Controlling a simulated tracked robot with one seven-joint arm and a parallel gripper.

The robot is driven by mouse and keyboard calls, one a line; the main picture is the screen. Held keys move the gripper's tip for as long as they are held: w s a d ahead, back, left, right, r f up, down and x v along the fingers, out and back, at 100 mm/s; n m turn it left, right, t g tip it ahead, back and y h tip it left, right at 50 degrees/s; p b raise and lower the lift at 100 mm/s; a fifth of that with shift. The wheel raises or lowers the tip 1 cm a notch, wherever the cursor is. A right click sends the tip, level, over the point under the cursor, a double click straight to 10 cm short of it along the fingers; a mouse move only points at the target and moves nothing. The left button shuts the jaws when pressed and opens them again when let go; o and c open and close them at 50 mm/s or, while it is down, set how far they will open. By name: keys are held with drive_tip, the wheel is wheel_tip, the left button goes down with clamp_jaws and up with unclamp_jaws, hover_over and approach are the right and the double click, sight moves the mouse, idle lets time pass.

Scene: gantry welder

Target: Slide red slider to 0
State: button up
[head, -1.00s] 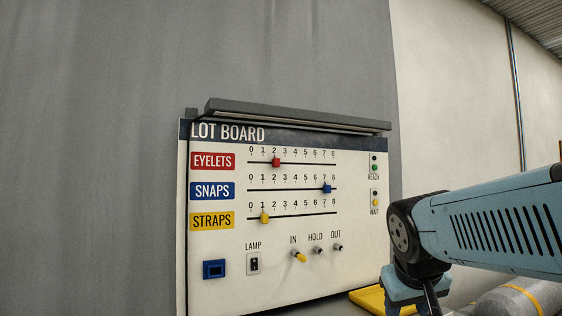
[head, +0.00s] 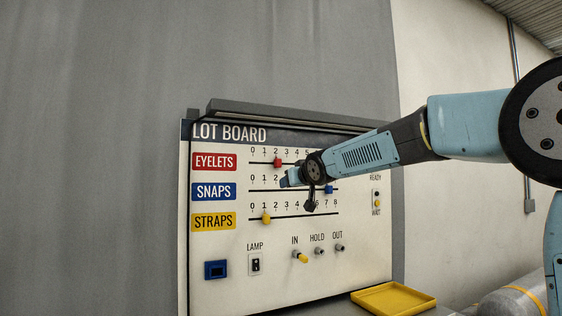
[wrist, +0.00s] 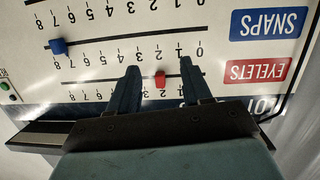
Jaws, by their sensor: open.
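The red slider (head: 277,162) is on the top track, the EYELETS row, of the lot board (head: 225,265), at about the 2 mark. In the wrist view, which is upside down, the red slider (wrist: 160,80) shows between the two fingers of my gripper (wrist: 157,68). The fingers are apart, with nothing held. In the head view my gripper (head: 290,179) is in front of the board, just below and right of the red slider. The 0 mark is at the left end of the track. The arm hides the right part of the top tracks.
A ledge (head: 270,113) juts out above the board. A yellow peg (head: 302,257) is at IN. A yellow tray (head: 392,299) lies below right.

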drive_tip(key=t+y, duration=0.2)
approach(278, 163)
drive_tip(key=r+x, duration=0.1)
drive_tip(key=x, duration=0.8)
drive_tip(key=shift+w+r, duration=0.2)
drive_tip(key=shift+w, duration=0.15)
idle(1.4)
drive_tip(key=shift+d, duration=0.15)
drive_tip(key=shift+c, duration=0.3)
clamp_jaws()
